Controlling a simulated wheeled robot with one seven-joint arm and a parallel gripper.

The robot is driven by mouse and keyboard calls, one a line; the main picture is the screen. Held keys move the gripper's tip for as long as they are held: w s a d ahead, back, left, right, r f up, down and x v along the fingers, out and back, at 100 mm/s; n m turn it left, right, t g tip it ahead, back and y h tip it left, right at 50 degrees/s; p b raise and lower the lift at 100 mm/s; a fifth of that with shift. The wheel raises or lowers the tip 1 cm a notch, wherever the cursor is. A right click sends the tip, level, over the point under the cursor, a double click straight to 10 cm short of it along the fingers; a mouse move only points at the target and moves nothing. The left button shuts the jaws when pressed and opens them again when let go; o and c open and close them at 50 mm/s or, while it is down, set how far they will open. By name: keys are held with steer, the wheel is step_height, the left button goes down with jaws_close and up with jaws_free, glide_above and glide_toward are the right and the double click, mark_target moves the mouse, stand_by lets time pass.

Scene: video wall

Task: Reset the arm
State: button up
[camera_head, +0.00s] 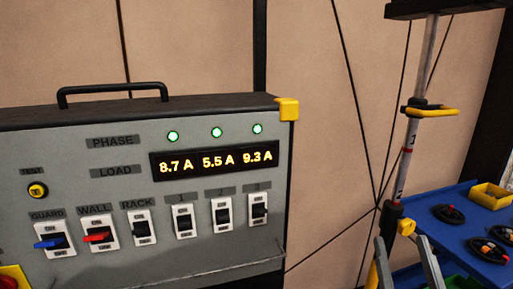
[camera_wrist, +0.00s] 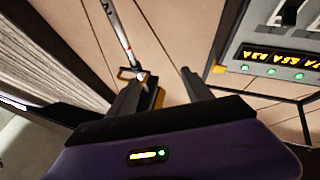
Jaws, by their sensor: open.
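My gripper (camera_wrist: 164,80) is open and empty in the wrist view, its two dark fingers apart with the tan wall panels beyond them. In the head view, two grey finger-like parts at the lower right look like my gripper (camera_head: 399,241), in front of the pole and the blue table. The rest of my arm is hidden there. The grey control box (camera_head: 100,270) fills the left of the head view, clear of the fingers. Its display (camera_head: 215,161) reads 8.7 A, 5.5 A and 9.3 A under three lit green lamps.
The box carries a blue GUARD switch (camera_head: 48,243), a red WALL switch (camera_head: 97,237) and several black switches. A pole (camera_head: 423,80) with a yellow hook (camera_head: 430,110) stands right. The blue table (camera_head: 450,205) holds a yellow bin (camera_head: 490,195) and round black dishes.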

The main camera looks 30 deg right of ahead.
steer(key=s+a+f+n+g+y, duration=0.2)
steer(key=s+a+f+y, duration=0.4)
steer(key=s+a+f, duration=0.2)
steer(key=s+a+f+n+g+y, duration=0.3)
steer(key=s+a+f+y, duration=0.4)
steer(key=a+f, duration=0.3)
steer(key=s+a+p, duration=0.1)
steer(key=a, duration=0.2)
steer(key=shift+s+f+n+y, duration=0.3)
steer(key=shift+s+f, duration=0.05)
steer(key=shift+a, duration=0.1)
stand_by(0.6)
